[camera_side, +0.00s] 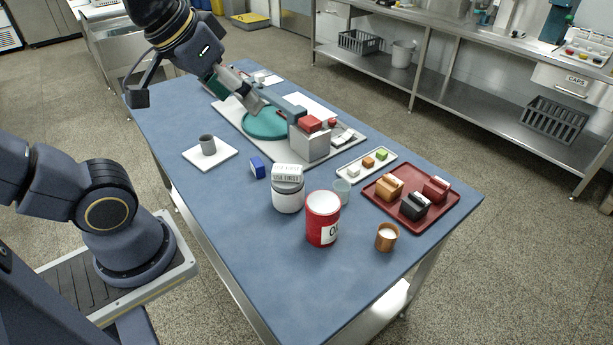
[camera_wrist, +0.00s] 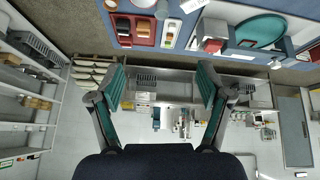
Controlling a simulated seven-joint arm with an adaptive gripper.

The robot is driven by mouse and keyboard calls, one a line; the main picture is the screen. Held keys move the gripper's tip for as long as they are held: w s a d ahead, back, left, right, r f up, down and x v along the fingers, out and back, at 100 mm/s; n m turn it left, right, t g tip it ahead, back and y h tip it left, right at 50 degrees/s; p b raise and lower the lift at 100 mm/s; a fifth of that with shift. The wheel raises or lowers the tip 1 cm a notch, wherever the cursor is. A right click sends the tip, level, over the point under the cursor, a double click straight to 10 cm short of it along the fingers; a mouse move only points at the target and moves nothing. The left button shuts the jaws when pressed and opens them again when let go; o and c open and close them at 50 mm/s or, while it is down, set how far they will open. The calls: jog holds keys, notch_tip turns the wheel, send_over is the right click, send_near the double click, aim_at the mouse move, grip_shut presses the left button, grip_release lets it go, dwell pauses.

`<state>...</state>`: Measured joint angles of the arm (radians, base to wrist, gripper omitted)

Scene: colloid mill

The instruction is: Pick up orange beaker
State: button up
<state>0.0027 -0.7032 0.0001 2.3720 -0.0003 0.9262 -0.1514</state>
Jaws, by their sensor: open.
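The orange beaker (camera_side: 387,237) stands upright near the front right edge of the table and has something white inside. I cannot make it out for certain in the wrist view. My gripper (camera_side: 238,90) is above the far left part of the table, beside the teal disc and well away from the beaker. In the wrist view, my gripper (camera_wrist: 162,87) has its two teal-padded fingers wide apart with nothing held between them.
A red can (camera_side: 322,219) and a white jar (camera_side: 288,190) stand left of the beaker. A dark red tray (camera_side: 432,216) with several small blocks lies behind it. A clear cup (camera_side: 341,190) is nearby. The blue table's front left is clear.

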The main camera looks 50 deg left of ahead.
jog(key=w+d+r+n+g, duration=0.1)
jog(key=w+d+r, duration=0.2)
jog(key=w, duration=0.8)
jog(key=g, duration=0.4)
send_over(388, 233)
jog(key=a, duration=0.1)
notch_tip(388, 233, down, 18)
jog(key=shift+m+g, duration=0.5)
jog(key=shift+g, duration=0.1)
jog(key=f, duration=0.5)
jog(key=s+d+f, duration=0.1)
jog(key=f, duration=0.5)
jog(key=d+f, duration=0.1)
jog(key=f, duration=0.4)
jog(key=shift+s+f, duration=0.25)
jog(key=shift+s, duration=0.05)
jog(key=shift+s+f, duration=0.1)
jog(key=shift+f, duration=3)
jog(key=shift+c, duration=0.4)
jog(key=c, duration=1.2)
